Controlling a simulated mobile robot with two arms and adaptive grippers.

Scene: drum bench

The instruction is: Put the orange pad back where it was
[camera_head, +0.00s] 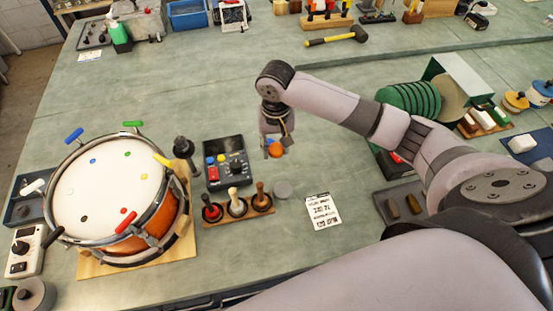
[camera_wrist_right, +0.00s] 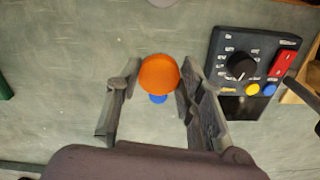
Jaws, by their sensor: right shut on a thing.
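My right gripper (camera_head: 275,150) is over the bench, to the right of the black control box. It is shut on the orange pad (camera_head: 275,149), a small round orange piece. In the right wrist view the orange pad (camera_wrist_right: 158,72) sits between the two fingertips of the gripper (camera_wrist_right: 157,90). A small blue part (camera_wrist_right: 158,99) shows just below the orange pad in that view; I cannot tell whether it belongs to the pad. The drum (camera_head: 107,190) stands at the left, with small coloured spots on its white head and coloured handles round its rim. My left gripper is not in view.
The control box (camera_head: 226,161) also shows in the right wrist view (camera_wrist_right: 248,70). A wooden rack (camera_head: 238,208) with several knobbed tools stands below it. A grey round piece (camera_head: 283,189) and a white printed card (camera_head: 323,211) lie nearby.

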